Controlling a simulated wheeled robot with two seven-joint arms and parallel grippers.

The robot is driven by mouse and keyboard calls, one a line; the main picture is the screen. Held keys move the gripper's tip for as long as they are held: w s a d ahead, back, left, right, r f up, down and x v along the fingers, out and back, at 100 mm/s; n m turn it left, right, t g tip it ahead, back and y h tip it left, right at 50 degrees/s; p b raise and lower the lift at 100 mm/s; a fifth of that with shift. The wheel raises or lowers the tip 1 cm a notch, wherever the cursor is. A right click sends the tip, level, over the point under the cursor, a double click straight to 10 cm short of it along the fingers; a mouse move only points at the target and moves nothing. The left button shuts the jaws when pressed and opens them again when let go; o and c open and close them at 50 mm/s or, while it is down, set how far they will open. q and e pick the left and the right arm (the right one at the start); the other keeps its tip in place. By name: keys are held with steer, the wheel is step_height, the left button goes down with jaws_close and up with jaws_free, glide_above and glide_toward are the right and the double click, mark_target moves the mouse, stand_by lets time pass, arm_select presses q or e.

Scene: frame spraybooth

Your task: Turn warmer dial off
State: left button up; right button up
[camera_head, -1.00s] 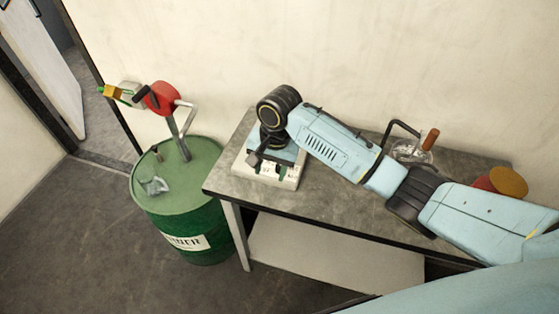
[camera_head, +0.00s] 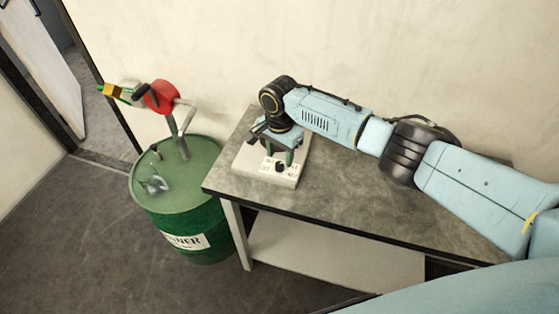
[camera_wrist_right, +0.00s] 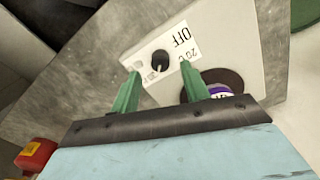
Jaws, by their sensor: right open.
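The warmer (camera_head: 245,162) is a pale box near the left end of the table. Its black dial (camera_head: 280,167) is on the white label panel at the front. In the right wrist view the dial (camera_wrist_right: 159,61) shows beside the printed words OFF and 20°C; its exact setting cannot be told. My right gripper (camera_head: 280,156) is over the warmer, pointing down, its green fingers open and empty. In the right wrist view the dial lies just beyond the gap between the fingertips (camera_wrist_right: 162,79), apparently untouched. My left gripper is out of view.
A can with a purple band (camera_wrist_right: 221,91) sits in the warmer's round opening. A green drum (camera_head: 185,215) with a red hand pump (camera_head: 161,97) stands left of the table (camera_head: 335,200). A red container (camera_wrist_right: 36,154) shows at lower left. The table's front middle is clear.

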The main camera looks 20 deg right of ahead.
mark_target(279, 164)
steer(key=shift+f, duration=1.5)
steer(key=c, duration=1)
